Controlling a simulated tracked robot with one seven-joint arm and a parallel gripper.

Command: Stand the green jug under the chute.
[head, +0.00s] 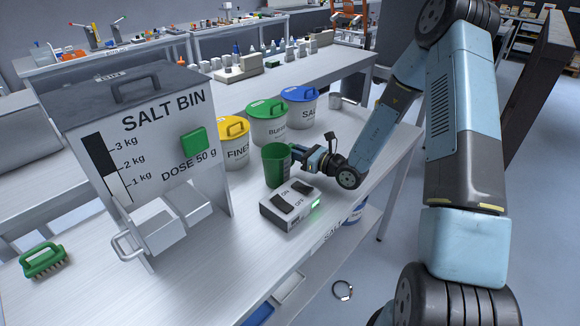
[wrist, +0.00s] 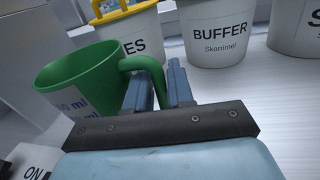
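The green jug (head: 274,168) stands upright to the right of the salt bin, behind the switch box; I cannot tell whether its base touches the table. It also shows in the wrist view (wrist: 75,82), open top up, with volume marks on its side. My gripper (head: 298,154) comes from the right at the jug's handle. In the wrist view, my gripper's fingers (wrist: 160,88) lie on both sides of the handle, close against it. The salt bin (head: 140,130) has a green dose button (head: 193,142). Below its front are pale metal parts (head: 180,222); the chute outlet is not clearly visible.
A switch box (head: 290,205) marked ON and OFF, with a lit green light, stands in front of the jug. Tubs with yellow (head: 233,128), green (head: 266,108) and blue (head: 298,94) lids stand behind. A green brush (head: 44,261) lies at left.

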